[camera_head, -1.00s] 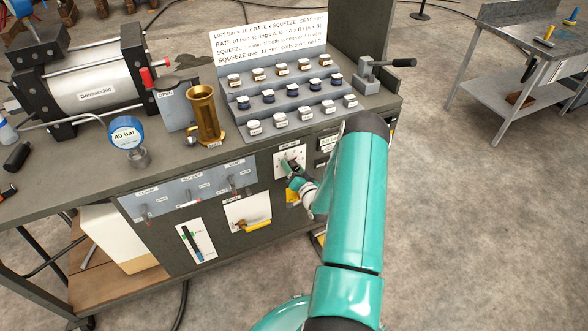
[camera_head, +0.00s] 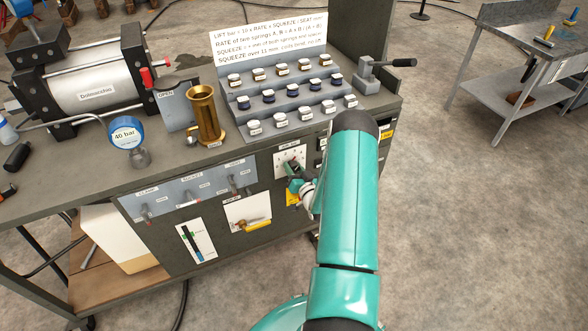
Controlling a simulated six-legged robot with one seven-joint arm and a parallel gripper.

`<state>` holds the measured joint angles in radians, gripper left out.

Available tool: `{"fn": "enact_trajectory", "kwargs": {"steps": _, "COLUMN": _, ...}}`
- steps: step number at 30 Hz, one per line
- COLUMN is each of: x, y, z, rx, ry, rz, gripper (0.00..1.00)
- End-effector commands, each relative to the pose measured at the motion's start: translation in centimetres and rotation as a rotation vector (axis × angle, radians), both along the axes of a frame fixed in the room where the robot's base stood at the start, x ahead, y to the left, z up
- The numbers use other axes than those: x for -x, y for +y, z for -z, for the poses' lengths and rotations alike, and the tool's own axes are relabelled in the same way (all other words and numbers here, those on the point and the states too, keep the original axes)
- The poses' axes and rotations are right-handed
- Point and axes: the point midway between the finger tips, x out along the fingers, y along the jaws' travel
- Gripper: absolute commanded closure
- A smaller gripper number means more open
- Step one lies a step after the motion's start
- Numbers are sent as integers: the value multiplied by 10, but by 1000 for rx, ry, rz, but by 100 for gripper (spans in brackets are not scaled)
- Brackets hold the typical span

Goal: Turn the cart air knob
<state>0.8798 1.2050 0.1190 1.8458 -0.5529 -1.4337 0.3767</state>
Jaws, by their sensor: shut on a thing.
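The cart air knob sits on a small white dial plate (camera_head: 291,157) on the front face of the dark cart, in the head view. My gripper (camera_head: 293,169) is at the lower part of this plate, at the end of my teal arm. It is shut on the knob. The fingers cover most of the knob, so its pointer and exact angle are hidden. A blue round gauge (camera_head: 127,132) on the cart top appears to read 46 bar.
A stepped rack (camera_head: 285,105) of labelled spools, a brass cup (camera_head: 205,118) and a steel cylinder (camera_head: 85,85) stand on the cart. Switch panels and a yellow-handled valve (camera_head: 256,226) are left of my gripper. Floor to the right is clear up to a grey bench (camera_head: 515,75).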

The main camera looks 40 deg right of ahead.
Motion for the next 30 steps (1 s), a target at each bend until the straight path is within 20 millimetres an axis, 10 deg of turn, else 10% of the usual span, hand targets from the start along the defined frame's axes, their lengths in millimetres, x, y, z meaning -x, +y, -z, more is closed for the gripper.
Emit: {"fn": "enact_trajectory", "kwargs": {"steps": 30, "x": 0, "y": 1, "z": 0, "rx": 926, "ry": 272, "rz": -4, "gripper": 84}}
